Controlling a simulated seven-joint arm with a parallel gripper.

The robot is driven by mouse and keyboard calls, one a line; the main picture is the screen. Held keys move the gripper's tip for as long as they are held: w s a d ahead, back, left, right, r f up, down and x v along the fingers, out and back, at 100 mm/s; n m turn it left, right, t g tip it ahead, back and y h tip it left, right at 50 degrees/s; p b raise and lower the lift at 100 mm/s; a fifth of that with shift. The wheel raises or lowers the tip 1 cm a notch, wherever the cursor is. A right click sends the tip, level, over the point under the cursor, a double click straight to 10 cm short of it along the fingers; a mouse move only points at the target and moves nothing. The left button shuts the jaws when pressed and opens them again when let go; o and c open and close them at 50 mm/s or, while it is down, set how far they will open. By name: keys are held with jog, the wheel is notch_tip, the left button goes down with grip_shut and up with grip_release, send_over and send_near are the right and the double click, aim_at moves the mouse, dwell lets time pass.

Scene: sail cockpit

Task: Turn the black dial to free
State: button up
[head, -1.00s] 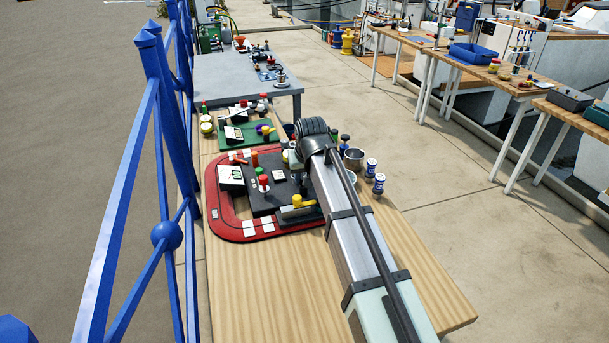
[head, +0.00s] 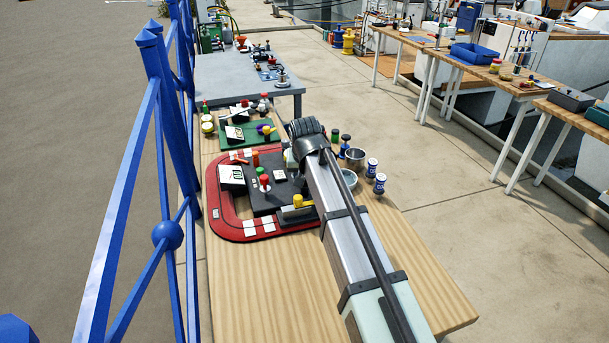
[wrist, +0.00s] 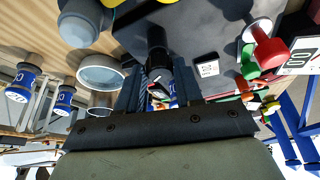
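The black dial (wrist: 158,48) shows in the wrist view as a dark upright cylinder on the dark panel, with a white and red mark near its end. My gripper (wrist: 156,85) shows its two dark fingers to the left and right of the dial, with gaps on both sides. It looks open, and I cannot tell how deep the dial sits between the fingers. In the head view the dark panel (head: 264,200) lies on the red-bordered mat, and my arm hides the dial and the fingers.
A red knob (wrist: 270,52) and a white label (wrist: 207,65) are right of the dial. A metal bowl (wrist: 102,72) and blue-labelled jars (wrist: 65,98) are to the left. In the head view, a yellow-handled lever (head: 299,201) is near my arm. The wooden table's front (head: 270,290) is clear.

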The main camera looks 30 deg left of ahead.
jog(key=o, duration=0.3)
jog(key=shift+o, duration=0.2)
jog(key=shift+r, duration=0.15)
jog(key=v, duration=1.3)
jog(key=shift+s+r, duration=0.2)
jog(key=shift+d, duration=0.1)
